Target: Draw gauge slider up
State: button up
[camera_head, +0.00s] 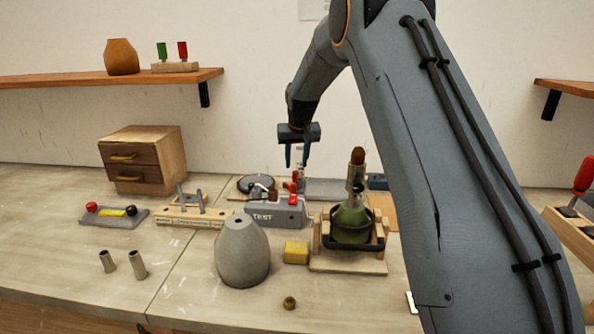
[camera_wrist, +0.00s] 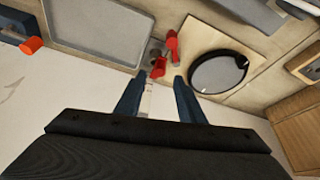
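My gripper (camera_head: 297,164) points down over the back of the bench, its fingers apart with a gap between them. In the wrist view my gripper (camera_wrist: 160,80) shows the same open gap. A small red piece (camera_wrist: 158,67), which may be the gauge slider, appears beside the left fingertip, near a pale upright strip (camera_wrist: 147,101) that may be the gauge post. I cannot tell whether the finger touches either. A second red part (camera_wrist: 172,43) lies just beyond. In the head view, small red parts (camera_head: 294,181) show below the fingers; the gauge's details are too small to tell.
A round dark disc on a wooden base (camera_head: 257,184) stands left of the fingers, and a grey tray (camera_head: 330,188) lies right. The TEST box (camera_head: 275,213), grey lamp body (camera_head: 242,252) and green flask in its cradle (camera_head: 351,224) stand nearer.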

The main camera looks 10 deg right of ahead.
aim_at(295, 172)
jog(key=shift+p+x, duration=0.6)
jog(key=shift+x, duration=2.05)
grip_shut()
